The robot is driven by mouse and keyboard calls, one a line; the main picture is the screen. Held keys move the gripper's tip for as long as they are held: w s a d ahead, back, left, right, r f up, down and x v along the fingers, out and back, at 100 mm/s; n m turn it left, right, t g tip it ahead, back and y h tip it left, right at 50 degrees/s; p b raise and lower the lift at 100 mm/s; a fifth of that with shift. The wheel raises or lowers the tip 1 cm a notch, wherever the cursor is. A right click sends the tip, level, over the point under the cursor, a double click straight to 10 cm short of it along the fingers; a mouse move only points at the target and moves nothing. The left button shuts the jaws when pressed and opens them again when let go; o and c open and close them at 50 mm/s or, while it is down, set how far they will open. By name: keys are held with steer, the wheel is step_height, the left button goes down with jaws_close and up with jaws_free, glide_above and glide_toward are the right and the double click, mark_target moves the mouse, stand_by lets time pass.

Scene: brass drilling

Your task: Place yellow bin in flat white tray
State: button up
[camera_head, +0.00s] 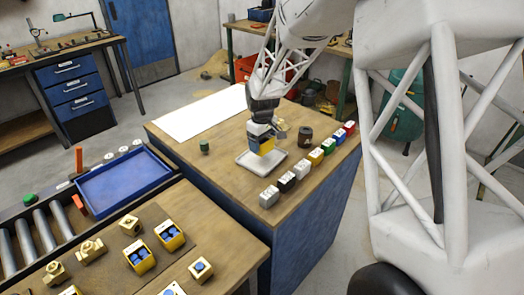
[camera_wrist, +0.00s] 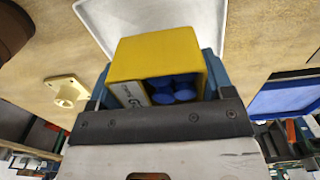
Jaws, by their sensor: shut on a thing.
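The yellow bin (camera_head: 267,146) is held by my gripper (camera_head: 261,141) over the flat white tray (camera_head: 249,162). The white tray also shows beyond the bin in the wrist view (camera_wrist: 178,14). In the head view the gripper and bin cover part of the tray's far side. I cannot tell whether the bin's underside touches the tray.
A row of several coloured blocks (camera_head: 300,168) runs along the bench's right side. A brass fitting (camera_wrist: 66,90) lies nearby. More yellow bins (camera_head: 139,257) stand on the front bench.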

steer(key=shift+f, duration=0.1)
steer(key=shift+f, duration=1.8)
steer(key=shift+f, duration=0.1)
steer(key=o, duration=1)
steer(key=shift+c, duration=0.2)
step_height(320, 180, up, 12)
